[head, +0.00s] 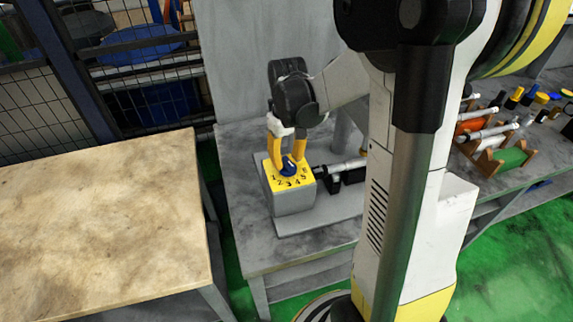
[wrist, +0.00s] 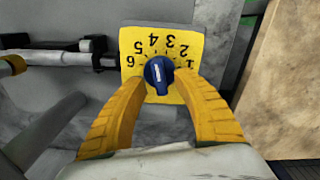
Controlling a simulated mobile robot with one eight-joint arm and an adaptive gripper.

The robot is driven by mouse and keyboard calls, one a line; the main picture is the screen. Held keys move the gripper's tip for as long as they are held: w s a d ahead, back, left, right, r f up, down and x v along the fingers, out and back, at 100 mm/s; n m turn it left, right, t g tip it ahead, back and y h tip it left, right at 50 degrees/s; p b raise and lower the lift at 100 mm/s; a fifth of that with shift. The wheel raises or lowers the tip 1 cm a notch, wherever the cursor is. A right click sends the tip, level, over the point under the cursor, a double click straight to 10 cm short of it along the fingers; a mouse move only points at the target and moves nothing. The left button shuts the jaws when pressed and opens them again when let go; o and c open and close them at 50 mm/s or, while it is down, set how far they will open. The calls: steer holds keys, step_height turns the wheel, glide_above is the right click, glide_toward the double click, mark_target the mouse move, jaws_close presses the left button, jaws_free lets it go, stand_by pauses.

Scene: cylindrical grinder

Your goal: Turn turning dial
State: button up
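The turning dial is a blue round knob (wrist: 158,73) with a white line. It sits on a yellow plate (wrist: 143,38) numbered around the knob, upside down in the wrist view. In the head view the dial (head: 289,169) is on top of a grey box (head: 293,202) with a yellow top. My gripper (wrist: 160,77) reaches down from above. Its two yellow fingers stand on either side of the dial, fingertips close against its sides with no clear gap; firm contact cannot be made out. My gripper also shows in the head view (head: 287,160).
A metal rod assembly (head: 345,167) adjoins the box on its right. The box stands on a grey bench (head: 253,250). A wooden-topped table (head: 100,220) is at the left. Tools and holders (head: 500,148) lie at the right. A wire fence (head: 35,110) stands behind.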

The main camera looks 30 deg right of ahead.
steer(key=shift+f, duration=0.6)
jaws_close()
steer(key=shift+d+m, duration=0.1)
steer(key=shift+m, duration=2.7)
jaws_free()
